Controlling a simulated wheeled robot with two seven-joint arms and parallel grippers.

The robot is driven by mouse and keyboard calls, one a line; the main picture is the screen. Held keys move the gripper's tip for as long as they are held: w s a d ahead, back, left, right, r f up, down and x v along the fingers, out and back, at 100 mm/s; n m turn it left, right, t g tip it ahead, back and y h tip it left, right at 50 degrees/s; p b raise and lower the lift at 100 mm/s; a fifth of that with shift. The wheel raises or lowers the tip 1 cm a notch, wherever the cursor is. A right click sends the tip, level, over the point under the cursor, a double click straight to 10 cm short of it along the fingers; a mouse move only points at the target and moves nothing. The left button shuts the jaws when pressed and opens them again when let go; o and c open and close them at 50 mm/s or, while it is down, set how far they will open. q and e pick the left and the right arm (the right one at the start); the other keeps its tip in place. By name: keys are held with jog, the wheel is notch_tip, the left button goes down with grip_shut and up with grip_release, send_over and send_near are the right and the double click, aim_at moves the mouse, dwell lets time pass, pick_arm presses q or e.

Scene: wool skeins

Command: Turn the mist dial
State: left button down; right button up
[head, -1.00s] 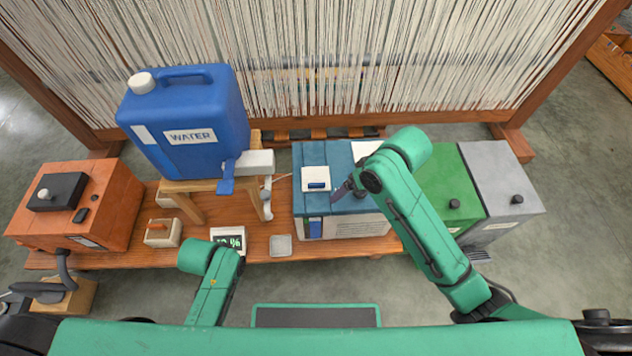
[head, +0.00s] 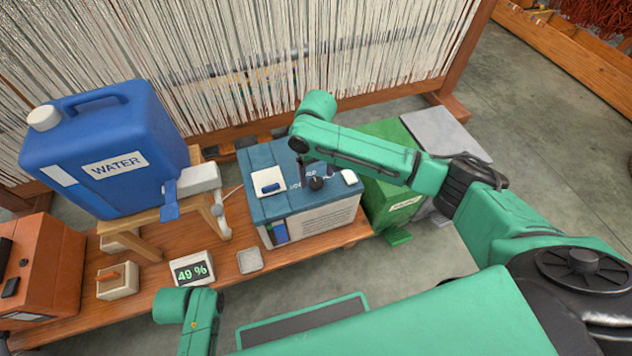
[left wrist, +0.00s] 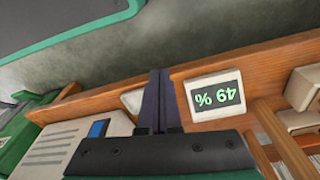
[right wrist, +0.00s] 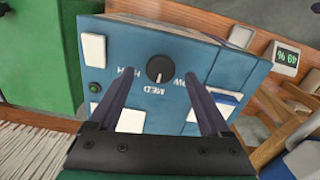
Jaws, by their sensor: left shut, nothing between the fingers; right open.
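The mist dial is a dark round knob (right wrist: 160,69) on top of the blue humidifier box (head: 262,207), marked HIGH, MED and LOW; it also shows in the head view (head: 316,183). A pale line on the knob appears to point toward MED. My right gripper (right wrist: 157,77) is open above the box, with one finger on each side of the knob and nothing held. I cannot tell whether the fingers touch it. My left gripper (left wrist: 160,72) is shut and empty in the left wrist view, near the bench edge. Its fingers are out of the head view.
A blue WATER jug (head: 100,170) stands on a wooden stand (head: 208,205) left of the box. A display (head: 191,268) reads 49 %. A small square dish (head: 249,260) lies on the bench. A green bin (head: 395,205) stands close on the right. A loom with pale threads is behind.

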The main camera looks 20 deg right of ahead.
aim_at(316, 183)
notch_tip(316, 183, down, 2)
jog(key=shift+f, duration=0.15)
pick_arm(q)
jog(key=shift+w+d+r, duration=0.1)
jog(key=shift+w+r, duration=0.05)
jog(key=shift+r, duration=0.35)
jog(key=shift+w+d+r, duration=0.1)
jog(key=shift+r, duration=0.4)
pick_arm(e)
grip_shut()
